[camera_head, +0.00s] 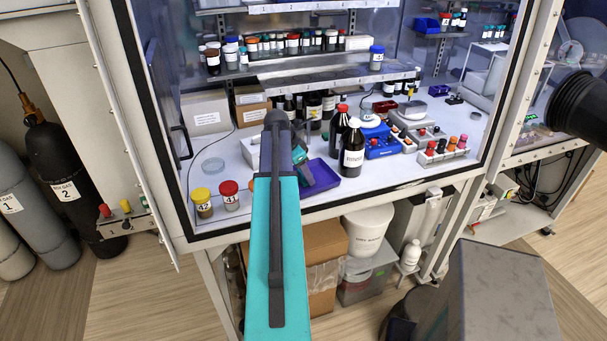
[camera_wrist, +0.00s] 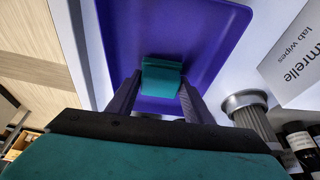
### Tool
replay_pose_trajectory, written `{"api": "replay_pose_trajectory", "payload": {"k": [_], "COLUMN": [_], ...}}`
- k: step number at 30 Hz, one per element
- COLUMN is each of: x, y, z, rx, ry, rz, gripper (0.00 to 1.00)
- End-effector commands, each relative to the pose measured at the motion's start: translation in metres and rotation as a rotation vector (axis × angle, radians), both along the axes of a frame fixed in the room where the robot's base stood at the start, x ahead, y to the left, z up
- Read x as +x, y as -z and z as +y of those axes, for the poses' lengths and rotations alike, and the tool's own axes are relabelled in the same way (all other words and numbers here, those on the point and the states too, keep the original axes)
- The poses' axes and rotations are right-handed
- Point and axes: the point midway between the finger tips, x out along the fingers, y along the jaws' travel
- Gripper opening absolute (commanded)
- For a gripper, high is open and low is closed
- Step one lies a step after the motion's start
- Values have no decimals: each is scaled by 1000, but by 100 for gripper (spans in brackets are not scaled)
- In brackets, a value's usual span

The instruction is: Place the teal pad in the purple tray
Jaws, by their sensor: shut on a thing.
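The teal pad (camera_wrist: 162,77) is a small block between the two dark fingers of my gripper (camera_wrist: 160,86) in the wrist view. My gripper is shut on it. The purple tray (camera_wrist: 205,30) spreads behind the pad in that view, with its floor and raised rim showing. In the head view, the tray (camera_head: 326,182) lies on the white bench inside the cabinet, near the front edge, partly covered by my wrist and arm. The pad lines up with the tray floor in the wrist view; I cannot tell whether it touches the floor.
Brown bottles (camera_head: 354,158) stand just behind and right of the tray. A yellow-capped jar (camera_head: 202,203) and a red-capped jar (camera_head: 229,195) stand at the front left. A lab wipes box (camera_wrist: 296,52) and a ribbed metal post (camera_wrist: 252,112) are right of the tray in the wrist view.

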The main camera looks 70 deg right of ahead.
Motion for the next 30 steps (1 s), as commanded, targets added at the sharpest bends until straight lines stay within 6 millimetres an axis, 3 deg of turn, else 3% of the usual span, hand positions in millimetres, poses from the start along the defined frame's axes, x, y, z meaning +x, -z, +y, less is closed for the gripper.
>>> {"api": "replay_pose_trajectory", "payload": {"k": [16, 17, 20, 30], "x": [-1, -1, -1, -1], "y": [8, 7, 7, 6], "z": [0, 0, 0, 0], "rx": [0, 0, 0, 0], "ry": [1, 1, 1, 1], "rz": [0, 0, 0, 0], "gripper": [25, 49, 65, 65]}}
